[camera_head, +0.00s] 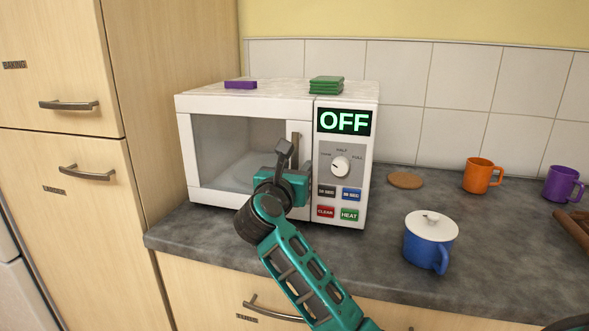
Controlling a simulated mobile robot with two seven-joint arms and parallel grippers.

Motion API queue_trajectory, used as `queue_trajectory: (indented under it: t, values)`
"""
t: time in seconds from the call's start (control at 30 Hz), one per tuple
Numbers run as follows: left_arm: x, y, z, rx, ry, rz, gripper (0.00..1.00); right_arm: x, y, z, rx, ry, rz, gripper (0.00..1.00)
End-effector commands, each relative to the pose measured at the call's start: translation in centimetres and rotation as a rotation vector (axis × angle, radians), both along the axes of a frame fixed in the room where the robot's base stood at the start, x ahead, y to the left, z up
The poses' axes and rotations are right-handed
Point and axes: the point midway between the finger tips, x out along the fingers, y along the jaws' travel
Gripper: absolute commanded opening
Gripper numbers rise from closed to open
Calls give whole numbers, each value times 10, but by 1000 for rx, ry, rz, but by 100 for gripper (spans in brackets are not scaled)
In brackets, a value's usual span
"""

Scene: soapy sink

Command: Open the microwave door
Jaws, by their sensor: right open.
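The white microwave (345,88) stands on the counter against the tiled wall, its display reading OFF in green. Its door (240,197), with a dark window, looks closed against the body. The upright door handle (295,142) is at the door's right edge, beside the control panel. My right gripper (284,152) is open in front of the door, with its fingers at the handle. It hides the handle's lower part, and I cannot tell whether it touches the handle. My left gripper is not in view.
A purple block (241,85) and green blocks (326,85) lie on the microwave. A lidded blue mug (428,248), a cork coaster (405,180), an orange mug (481,178) and a purple mug (561,184) stand to the right. A tall wooden cabinet (165,120) is left.

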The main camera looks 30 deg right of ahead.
Motion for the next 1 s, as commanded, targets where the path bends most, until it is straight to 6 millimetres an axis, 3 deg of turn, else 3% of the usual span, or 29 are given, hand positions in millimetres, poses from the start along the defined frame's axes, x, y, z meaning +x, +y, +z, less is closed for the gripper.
queue_trajectory:
  t: [0.07, 0.5, 1.0]
  values:
    - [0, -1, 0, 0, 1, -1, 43, 0, 0, 0, 0, 0, 0, 43]
    - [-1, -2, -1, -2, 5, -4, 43, 0, 0, 0, 0, 0, 0, 0]
    - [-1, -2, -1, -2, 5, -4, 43, 0, 1, 0, 0, 0, -3, 0]
